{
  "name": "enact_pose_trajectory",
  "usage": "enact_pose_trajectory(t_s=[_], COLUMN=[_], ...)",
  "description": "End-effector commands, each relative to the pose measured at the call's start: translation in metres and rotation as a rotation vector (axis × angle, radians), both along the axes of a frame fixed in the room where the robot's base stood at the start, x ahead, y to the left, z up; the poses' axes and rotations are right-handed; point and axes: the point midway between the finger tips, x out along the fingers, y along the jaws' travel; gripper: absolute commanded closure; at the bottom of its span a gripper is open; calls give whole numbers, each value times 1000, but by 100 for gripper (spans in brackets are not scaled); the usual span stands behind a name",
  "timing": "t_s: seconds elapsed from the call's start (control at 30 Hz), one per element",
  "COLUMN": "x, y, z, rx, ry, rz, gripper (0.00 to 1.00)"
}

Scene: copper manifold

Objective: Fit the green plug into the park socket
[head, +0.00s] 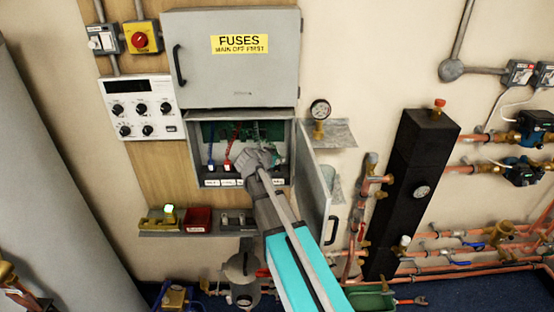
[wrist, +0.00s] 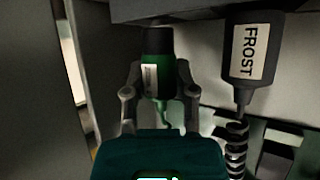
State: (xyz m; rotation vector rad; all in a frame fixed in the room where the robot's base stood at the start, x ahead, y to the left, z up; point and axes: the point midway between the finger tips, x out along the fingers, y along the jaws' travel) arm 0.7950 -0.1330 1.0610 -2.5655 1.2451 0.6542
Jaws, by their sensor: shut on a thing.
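My gripper (wrist: 159,88) is shut on the green plug (wrist: 156,72), with one finger on each side of it. The plug has a green body with a pale label turned sideways and a black part at its far end. That black end meets or overlaps a dark surface above; I cannot tell if it is in a socket. In the head view my gripper (head: 262,160) reaches into the open lower box under the fuse cabinet and covers most of the plug. I cannot pick out the park socket by its label.
A black FROST plug (wrist: 248,50) with a coiled cord stands close on the right in the wrist view. In the head view, blue (head: 211,165) and red (head: 228,163) plugs sit left of my gripper. The box's open door (head: 314,195) stands at right.

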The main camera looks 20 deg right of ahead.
Motion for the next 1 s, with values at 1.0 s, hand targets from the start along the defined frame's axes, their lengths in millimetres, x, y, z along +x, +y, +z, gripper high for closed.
enact_pose_trajectory(t_s=[1.0], x=[0], y=[0], z=[-9], rx=[0], ry=[0], rz=[0], gripper=[100])
